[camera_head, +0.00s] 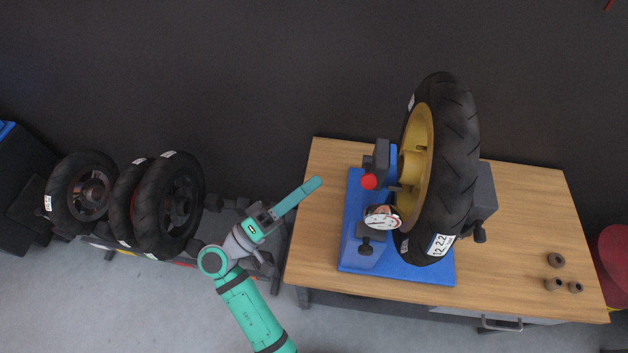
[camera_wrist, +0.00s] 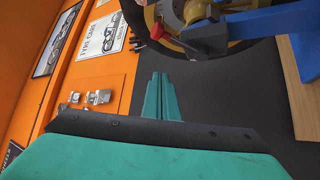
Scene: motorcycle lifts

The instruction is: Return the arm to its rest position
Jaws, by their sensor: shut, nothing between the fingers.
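My teal arm reaches up from the bottom of the head view, left of the wooden workbench. My gripper (camera_head: 318,183) points up and to the right, its fingertips near the bench's left edge. Its fingers are shut together with nothing between them. In the wrist view the closed fingers (camera_wrist: 160,85) show in the middle, apart from the things beyond them. Whether the fingertips are over the bench top or just in front of it in depth is hard to tell.
On the workbench (camera_head: 520,220) stands a blue wheel stand (camera_head: 400,270) bearing a tyre (camera_head: 455,150) on a yellow rim. Several wheels (camera_head: 170,205) stand on a rack at left.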

